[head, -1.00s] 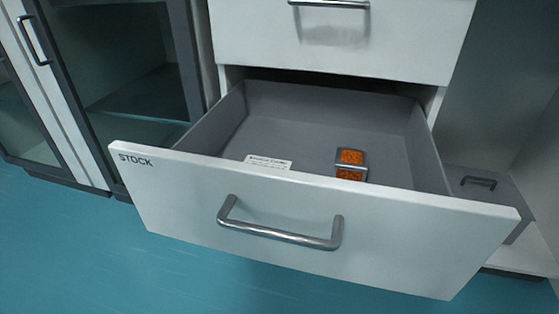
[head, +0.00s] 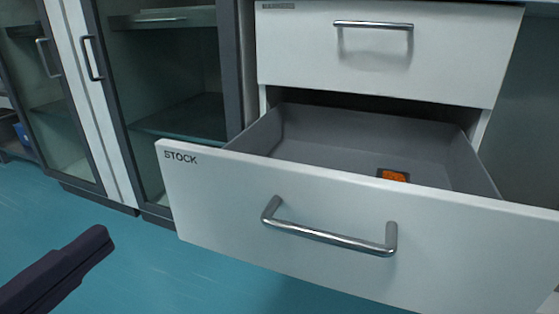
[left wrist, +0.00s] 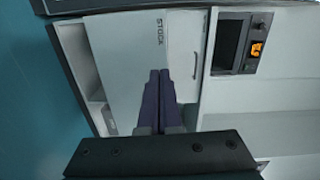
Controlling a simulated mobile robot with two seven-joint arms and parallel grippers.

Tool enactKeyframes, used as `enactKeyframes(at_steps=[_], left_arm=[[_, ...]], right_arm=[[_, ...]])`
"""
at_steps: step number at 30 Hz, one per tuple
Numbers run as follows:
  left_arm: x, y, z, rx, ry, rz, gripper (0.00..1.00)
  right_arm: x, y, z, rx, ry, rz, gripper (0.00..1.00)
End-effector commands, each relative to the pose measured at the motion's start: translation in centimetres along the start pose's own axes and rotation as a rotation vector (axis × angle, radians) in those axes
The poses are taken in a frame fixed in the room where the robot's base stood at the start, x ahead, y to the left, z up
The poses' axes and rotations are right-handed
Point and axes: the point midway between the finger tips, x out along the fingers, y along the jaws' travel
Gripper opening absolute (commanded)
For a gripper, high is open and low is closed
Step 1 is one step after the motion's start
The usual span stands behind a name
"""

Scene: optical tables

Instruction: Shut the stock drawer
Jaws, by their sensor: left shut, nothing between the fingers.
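The stock drawer (head: 340,235) stands pulled out, its white front marked STOCK at the upper left and its grey inside showing. A bar handle (head: 330,238) crosses the front. A small orange-topped item (head: 393,175) lies inside, partly hidden by the front. My left gripper (head: 100,240) is shut and empty at the lower left, apart from the drawer front in the picture. In the left wrist view its dark fingers (left wrist: 160,90) lie together in front of a white panel (left wrist: 125,60) marked STOCK, seen sideways. My right gripper is not in view.
A closed upper drawer (head: 385,55) with its own handle is above. Glass-door cabinets (head: 165,90) stand to the left. The teal floor (head: 130,270) is clear in front. In the left wrist view a dark recess with an orange patch (left wrist: 257,48) shows; I cannot tell what it is.

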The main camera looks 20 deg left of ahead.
Motion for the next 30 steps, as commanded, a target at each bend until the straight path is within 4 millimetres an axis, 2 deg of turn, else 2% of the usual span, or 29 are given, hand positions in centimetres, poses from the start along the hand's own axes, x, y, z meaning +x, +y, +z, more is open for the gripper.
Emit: enactKeyframes(at_steps=[4,7,21,25,30], left_arm=[[0.1,-0.2,-0.5,0.044,0.026,-0.03,0.0],[1.3,-0.3,-0.5,0.045,0.029,-0.035,0.0],[10.7,-0.4,-0.7,0.042,0.027,-0.035,0.0],[12.4,-0.5,-0.8,0.042,0.026,-0.031,0.0],[13.5,-0.6,-0.8,0.041,0.025,-0.03,0.0]], right_arm=[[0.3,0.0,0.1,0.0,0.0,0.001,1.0],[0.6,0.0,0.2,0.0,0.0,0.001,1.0],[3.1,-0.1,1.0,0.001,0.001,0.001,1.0],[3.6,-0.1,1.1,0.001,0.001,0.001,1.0],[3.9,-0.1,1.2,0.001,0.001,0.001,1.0]])
